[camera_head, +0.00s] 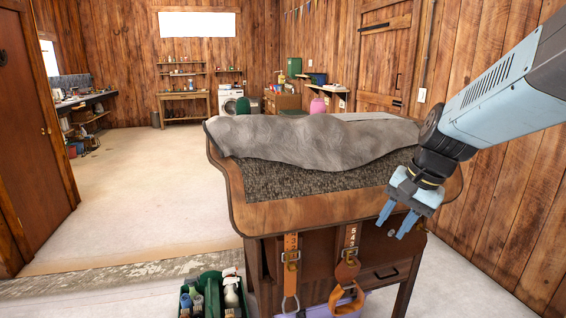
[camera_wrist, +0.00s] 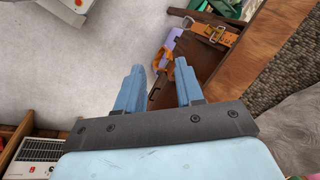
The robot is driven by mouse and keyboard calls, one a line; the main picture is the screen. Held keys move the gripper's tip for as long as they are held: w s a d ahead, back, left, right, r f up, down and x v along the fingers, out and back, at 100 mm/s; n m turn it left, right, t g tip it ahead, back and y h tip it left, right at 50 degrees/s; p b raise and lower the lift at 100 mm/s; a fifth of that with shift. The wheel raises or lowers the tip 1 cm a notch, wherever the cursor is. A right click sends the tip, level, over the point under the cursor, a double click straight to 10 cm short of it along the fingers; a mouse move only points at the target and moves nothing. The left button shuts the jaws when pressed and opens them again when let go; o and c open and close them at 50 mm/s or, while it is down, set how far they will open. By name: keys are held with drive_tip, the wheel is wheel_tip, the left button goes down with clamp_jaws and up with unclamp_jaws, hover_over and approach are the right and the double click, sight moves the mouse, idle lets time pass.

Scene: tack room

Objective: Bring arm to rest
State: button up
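My gripper (camera_head: 397,222) hangs at the right in the head view, fingers pointing down, in front of the right end of a wooden stand (camera_head: 290,214). Its two blue fingers are apart with nothing between them. In the wrist view my gripper (camera_wrist: 158,84) also shows open and empty, with floor and the stand's side beyond it. My arm (camera_head: 505,80) comes in from the right edge, and its base end is out of the picture.
A grey cloth (camera_head: 310,138) lies over the stand's dark top. Orange leather straps (camera_head: 291,262) with buckles hang on its front. A green caddy of bottles (camera_head: 211,296) stands on the floor at its left. A plank wall (camera_head: 500,180) is at right. Floor (camera_head: 150,170) at left is clear.

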drive_tip(key=s+r+n+t+h, duration=0.3)
drive_tip(key=s+r+n, duration=0.3)
drive_tip(key=s+n, duration=0.1)
drive_tip(key=shift+s+d+t, duration=0.3)
drive_tip(key=shift+s, duration=0.45)
idle(0.3)
